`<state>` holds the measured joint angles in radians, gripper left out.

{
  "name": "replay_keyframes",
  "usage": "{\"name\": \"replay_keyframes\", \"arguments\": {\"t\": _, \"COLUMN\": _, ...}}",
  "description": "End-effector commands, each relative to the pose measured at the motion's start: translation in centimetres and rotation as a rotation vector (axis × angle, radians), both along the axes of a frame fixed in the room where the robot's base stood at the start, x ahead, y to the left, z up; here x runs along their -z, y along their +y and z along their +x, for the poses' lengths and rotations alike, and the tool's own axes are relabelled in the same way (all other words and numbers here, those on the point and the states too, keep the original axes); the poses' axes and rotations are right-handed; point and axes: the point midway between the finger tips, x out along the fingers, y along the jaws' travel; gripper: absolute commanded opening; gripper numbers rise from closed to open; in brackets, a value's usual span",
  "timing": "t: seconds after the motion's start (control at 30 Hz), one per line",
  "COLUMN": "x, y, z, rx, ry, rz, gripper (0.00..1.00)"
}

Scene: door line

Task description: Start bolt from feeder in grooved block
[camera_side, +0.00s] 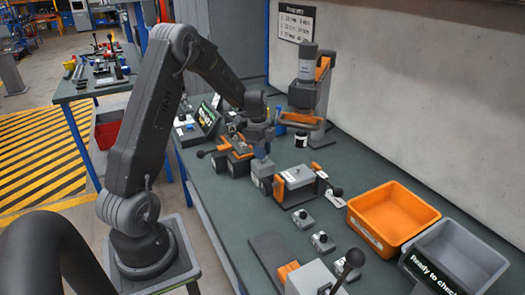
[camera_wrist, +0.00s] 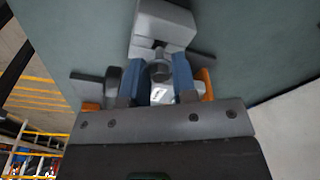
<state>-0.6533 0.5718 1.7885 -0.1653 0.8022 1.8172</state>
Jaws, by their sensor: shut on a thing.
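In the wrist view the two blue fingers of my gripper (camera_wrist: 161,64) are closed about a small grey round-headed part, the bolt (camera_wrist: 159,73). A light grey block (camera_wrist: 165,14) with a step or groove in its face lies just beyond the fingertips. I cannot tell whether the bolt touches it. In the side view my gripper (camera_side: 264,157) points down over a small grey block (camera_side: 262,173) beside an orange and grey fixture (camera_side: 297,179). The bolt is too small to make out there. I cannot tell for sure which unit is the feeder.
An orange bin (camera_side: 392,215) and a grey bin (camera_side: 462,255) stand on the right of the green bench. An orange and grey upright machine (camera_side: 309,95) stands behind my gripper. Small button boxes (camera_side: 322,241) and a black-knobbed lever (camera_side: 354,260) are in front.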

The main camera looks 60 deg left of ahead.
Motion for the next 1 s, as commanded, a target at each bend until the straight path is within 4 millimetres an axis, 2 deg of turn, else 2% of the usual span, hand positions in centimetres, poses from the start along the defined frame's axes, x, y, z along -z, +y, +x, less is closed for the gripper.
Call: {"name": "replay_keyframes", "arguments": {"t": 1.0, "x": 0.72, "y": 0.01, "z": 0.01, "rx": 0.0, "ry": 0.0, "rz": 0.0, "gripper": 0.03}}
